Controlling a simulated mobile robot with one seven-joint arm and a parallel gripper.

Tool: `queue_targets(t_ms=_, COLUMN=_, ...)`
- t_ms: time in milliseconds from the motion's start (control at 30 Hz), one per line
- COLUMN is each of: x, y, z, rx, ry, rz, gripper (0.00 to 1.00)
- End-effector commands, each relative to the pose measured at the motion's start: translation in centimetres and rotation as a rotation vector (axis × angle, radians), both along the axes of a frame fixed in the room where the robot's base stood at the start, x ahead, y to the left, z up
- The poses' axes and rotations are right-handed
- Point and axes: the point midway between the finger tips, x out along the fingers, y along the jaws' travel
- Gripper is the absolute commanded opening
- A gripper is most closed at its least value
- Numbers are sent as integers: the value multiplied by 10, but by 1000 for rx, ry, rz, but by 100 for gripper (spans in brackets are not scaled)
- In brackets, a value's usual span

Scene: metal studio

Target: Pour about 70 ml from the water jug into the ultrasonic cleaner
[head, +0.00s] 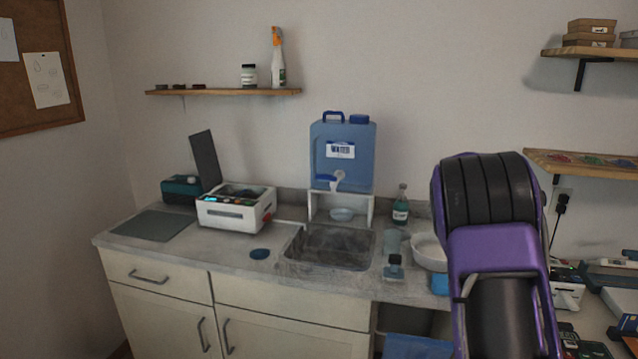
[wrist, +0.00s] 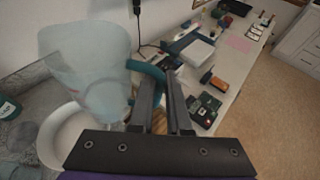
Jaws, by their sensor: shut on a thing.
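The water jug (wrist: 85,65) is a pale, see-through vessel with a teal handle (wrist: 150,74), at the left of the wrist view. My gripper (wrist: 162,85) is shut on this handle. I cannot make out the water level in the jug. In the head view my own arm hides the gripper, and I cannot make out the jug there. The ultrasonic cleaner (head: 232,212) is a white box with buttons on its front, standing on the counter left of the sink.
The sink (head: 330,246) lies right of the cleaner, with a blue water container (head: 343,155) on a stand behind it. A green bottle (head: 401,205), a clear cup (head: 392,241) and a white bowl (head: 428,250) stand right of the sink. A dark mat (head: 153,226) lies left.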

Motion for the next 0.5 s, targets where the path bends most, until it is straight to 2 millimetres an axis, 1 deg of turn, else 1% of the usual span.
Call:
queue_targets(t_ms=100, x=0, y=0, z=1, rx=-1, ry=-1, rz=0, gripper=0)
queue_targets(t_ms=333, x=-14, y=28, z=-16, rx=-1, ry=3, rz=21, gripper=0)
queue_targets(t_ms=467, x=-25, y=47, z=-29, rx=-1, ry=3, rz=35, gripper=0)
queue_targets(t_ms=500, x=-29, y=55, z=-34, rx=0, ry=3, rz=40, gripper=0)
